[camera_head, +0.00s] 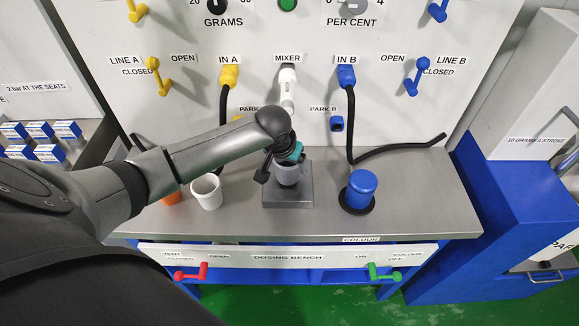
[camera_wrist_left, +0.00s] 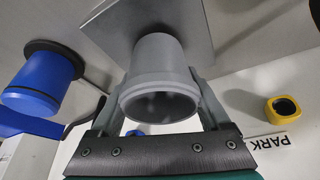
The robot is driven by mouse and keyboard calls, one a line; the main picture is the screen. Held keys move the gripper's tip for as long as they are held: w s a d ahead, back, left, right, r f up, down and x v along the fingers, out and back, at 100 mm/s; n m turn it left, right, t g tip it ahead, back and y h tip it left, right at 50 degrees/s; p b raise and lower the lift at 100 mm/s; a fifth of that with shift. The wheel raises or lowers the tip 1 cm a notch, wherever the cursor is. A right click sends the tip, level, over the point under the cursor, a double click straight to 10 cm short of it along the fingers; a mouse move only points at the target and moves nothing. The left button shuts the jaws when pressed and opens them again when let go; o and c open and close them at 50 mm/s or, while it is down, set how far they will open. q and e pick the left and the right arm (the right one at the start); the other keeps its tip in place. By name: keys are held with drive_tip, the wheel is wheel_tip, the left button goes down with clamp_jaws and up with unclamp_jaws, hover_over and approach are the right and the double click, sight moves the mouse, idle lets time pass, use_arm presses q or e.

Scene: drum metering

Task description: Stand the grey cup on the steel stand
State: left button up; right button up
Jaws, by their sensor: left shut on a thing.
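The grey cup (camera_head: 289,175) is upright over the middle of the square steel stand (camera_head: 290,198) on the bench. In the left wrist view the cup (camera_wrist_left: 163,75) shows its open rim towards me, with its base against or just above the stand's plate (camera_wrist_left: 105,20). I cannot tell whether the base touches the plate. My left gripper (camera_head: 286,160) is shut on the cup, its fingers on either side of it in the wrist view (camera_wrist_left: 160,105). The mixer nozzle (camera_head: 288,88) is on the panel behind. My right gripper is not in view.
A white cup (camera_head: 207,192) and an orange cup (camera_head: 172,198), partly hidden by my arm, stand left of the stand. A blue cup (camera_head: 361,190) on a black base stands to the right. A black hose (camera_head: 400,146) lies on the bench behind it. The bench's front edge is clear.

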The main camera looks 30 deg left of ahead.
use_arm(q)
drive_tip(key=shift+f, duration=0.45)
drive_tip(key=o, duration=1.4)
drive_tip(key=shift+f, duration=0.15)
drive_tip(key=shift+c, duration=0.2)
drive_tip(key=p+v, duration=0.3)
drive_tip(key=v, duration=0.9)
